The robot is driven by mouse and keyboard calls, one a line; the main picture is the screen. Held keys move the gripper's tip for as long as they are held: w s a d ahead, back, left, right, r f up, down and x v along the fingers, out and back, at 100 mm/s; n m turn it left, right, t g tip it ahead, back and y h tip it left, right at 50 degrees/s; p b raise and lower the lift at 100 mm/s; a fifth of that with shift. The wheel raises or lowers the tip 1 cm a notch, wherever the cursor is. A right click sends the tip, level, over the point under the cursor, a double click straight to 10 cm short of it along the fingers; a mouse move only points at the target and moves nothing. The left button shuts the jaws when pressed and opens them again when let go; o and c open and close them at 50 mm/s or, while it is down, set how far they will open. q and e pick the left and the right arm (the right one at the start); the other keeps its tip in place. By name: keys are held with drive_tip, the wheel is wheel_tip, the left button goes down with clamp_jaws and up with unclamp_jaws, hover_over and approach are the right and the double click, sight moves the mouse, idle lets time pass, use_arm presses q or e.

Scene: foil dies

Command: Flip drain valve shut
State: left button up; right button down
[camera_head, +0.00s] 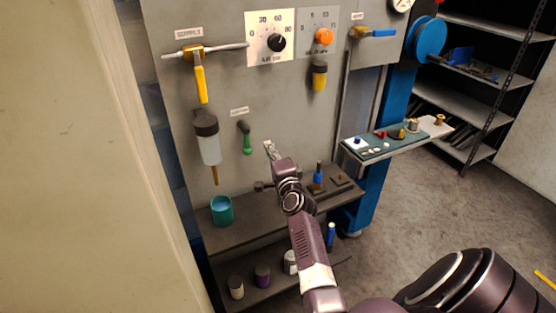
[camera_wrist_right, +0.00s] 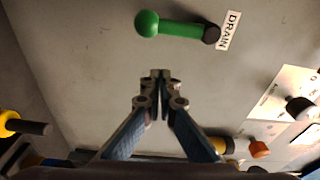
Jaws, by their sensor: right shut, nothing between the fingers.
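The drain valve lever (camera_head: 247,141) is green with a dark pivot and hangs down from the grey panel, its green knob at the low end. Its small label sits just above the pivot. In the right wrist view the lever (camera_wrist_right: 180,29) lies across the top, beside the white DRAIN label (camera_wrist_right: 229,30). My right gripper (camera_head: 268,146) is just right of the lever in the head view, shut and empty. In the right wrist view its closed fingertips (camera_wrist_right: 160,74) are below the lever in the picture, with a visible gap. My left gripper is not in view.
A filter bowl (camera_head: 208,142) hangs left of the lever, with a teal cup (camera_head: 222,210) on the shelf below. A yellow-handled valve (camera_head: 201,84) and dials are above. A green tray of small parts (camera_head: 385,147) stands to the right.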

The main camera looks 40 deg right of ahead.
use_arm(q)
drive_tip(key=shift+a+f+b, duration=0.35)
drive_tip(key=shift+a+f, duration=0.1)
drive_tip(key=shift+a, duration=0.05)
use_arm(e)
drive_tip(key=v, duration=0.6)
drive_tip(key=shift+s+a, duration=0.2)
drive_tip(key=shift+s, duration=0.05)
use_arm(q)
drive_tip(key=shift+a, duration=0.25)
use_arm(e)
drive_tip(key=shift+r, duration=0.1)
